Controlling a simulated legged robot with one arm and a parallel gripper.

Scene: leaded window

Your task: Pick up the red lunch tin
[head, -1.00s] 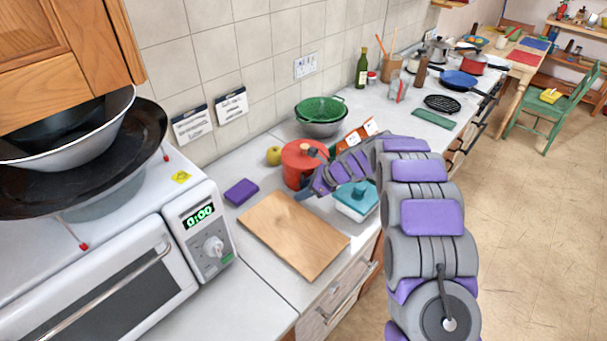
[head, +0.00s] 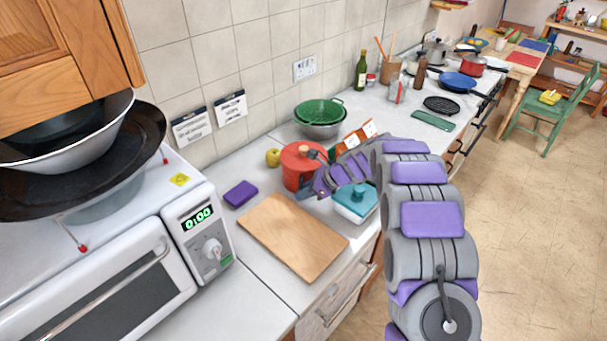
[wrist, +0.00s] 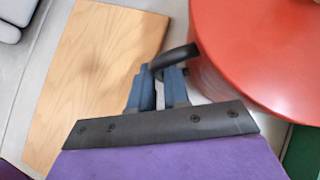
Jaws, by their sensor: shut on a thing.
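The red lunch tin (head: 296,178) stands on the counter beyond the wooden board in the head view. My arm covers part of its right side. In the wrist view its round red lid and side (wrist: 270,50) fill the upper right. A dark curved handle (wrist: 178,57) sticks out from its side. My gripper (wrist: 158,78) is shut on this handle, its blue fingers beside the tin. In the head view my gripper (head: 304,193) is small and partly hidden at the tin's front right. Whether the tin touches the counter is hard to tell.
A wooden board (head: 290,236) lies in front of the tin. A teal-lidded container (head: 356,200) stands close on the right. A yellow apple (head: 273,157), a purple sponge (head: 240,193) and a green colander (head: 320,112) are nearby. A microwave (head: 150,250) stands at the left.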

